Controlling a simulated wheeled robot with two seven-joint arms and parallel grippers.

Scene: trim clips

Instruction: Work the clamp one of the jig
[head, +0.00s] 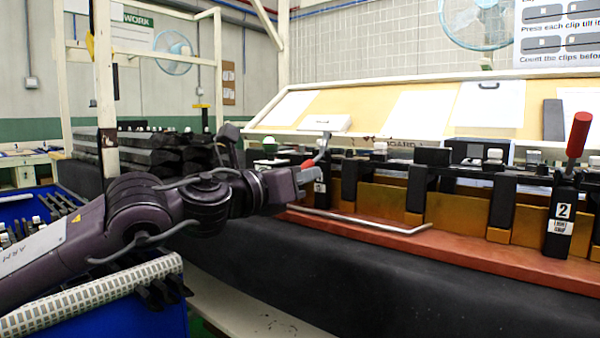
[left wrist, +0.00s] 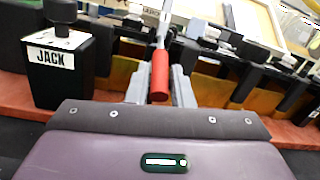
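Clamp one's red handle (left wrist: 160,76) sits between the two grey fingers of my left gripper (left wrist: 160,88) in the left wrist view. The fingers are close together, one on each side, and look shut on it. In the head view my left gripper (head: 308,175) is at the jig's left end. A bit of the red handle (head: 307,164) shows there, with its metal lever (head: 322,148) tilted toward me. The jig's orange-brown base (head: 390,237) carries dark posts and brass-coloured blocks. My right gripper is not in view.
A second clamp, marked 2 (head: 561,222), has its red handle (head: 578,135) upright at the right. A bent metal bar (head: 360,221) runs along the jig's front. A black block labelled JACK (left wrist: 58,65) stands left of my gripper. A blue bin (head: 150,300) lies below my arm.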

